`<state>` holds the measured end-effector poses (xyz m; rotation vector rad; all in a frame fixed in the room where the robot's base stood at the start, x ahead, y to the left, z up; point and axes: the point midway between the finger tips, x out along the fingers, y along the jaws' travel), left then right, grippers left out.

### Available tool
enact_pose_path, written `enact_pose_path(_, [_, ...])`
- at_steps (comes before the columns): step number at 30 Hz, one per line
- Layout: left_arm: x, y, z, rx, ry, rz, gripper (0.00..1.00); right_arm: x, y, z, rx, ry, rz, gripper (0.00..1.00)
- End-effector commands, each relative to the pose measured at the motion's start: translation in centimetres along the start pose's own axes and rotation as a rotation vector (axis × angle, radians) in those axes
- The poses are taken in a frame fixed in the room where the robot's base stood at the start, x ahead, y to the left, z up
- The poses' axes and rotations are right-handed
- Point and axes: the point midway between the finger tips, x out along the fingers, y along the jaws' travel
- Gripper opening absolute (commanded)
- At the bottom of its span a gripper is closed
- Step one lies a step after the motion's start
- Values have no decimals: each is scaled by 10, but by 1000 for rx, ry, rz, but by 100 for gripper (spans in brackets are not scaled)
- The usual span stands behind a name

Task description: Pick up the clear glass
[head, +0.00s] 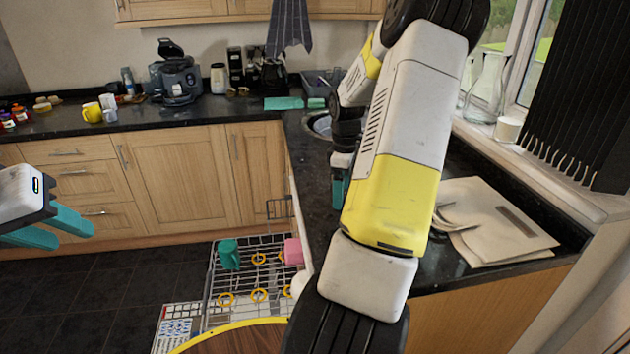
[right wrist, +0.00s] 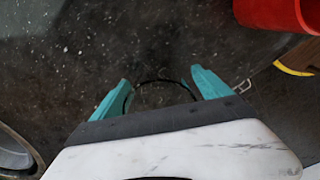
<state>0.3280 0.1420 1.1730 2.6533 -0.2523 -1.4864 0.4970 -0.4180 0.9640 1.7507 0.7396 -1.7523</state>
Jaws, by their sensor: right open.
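In the right wrist view, a thin dark curved rim, likely the clear glass (right wrist: 160,82), shows between the two teal fingertips of my right gripper (right wrist: 162,84). The glass is see-through against the dark granite, so its body is hard to make out. The fingers are apart, one on either side of the rim; I cannot tell whether they touch it. In the head view my own right arm covers this spot, and only a teal part of the right gripper (head: 339,188) shows over the counter. My left gripper (head: 58,228) is open and empty at the far left.
A red container (right wrist: 272,12) stands close by at the top right of the wrist view. A sink (head: 320,124) lies behind my right arm. Papers (head: 500,225) lie on the right counter. A glass carafe (head: 487,88) stands on the sill. An open dishwasher rack (head: 245,275) is below.

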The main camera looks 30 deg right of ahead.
Motion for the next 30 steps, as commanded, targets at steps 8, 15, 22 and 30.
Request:
enact_pose_path(8, [0, 0, 0, 0, 0, 0, 36, 2, 0, 0, 0, 1, 1, 82])
enact_pose_path(15, [0, 0, 0, 0, 0, 0, 36, 2, 0, 0, 0, 1, 1, 35])
enact_pose_path(22, [0, 0, 0, 0, 0, 0, 36, 1, 0, 0, 0, 1, 2, 13])
enact_pose_path(30, [0, 0, 0, 0, 0, 0, 36, -6, 1, 0, 1, 1, 4, 13])
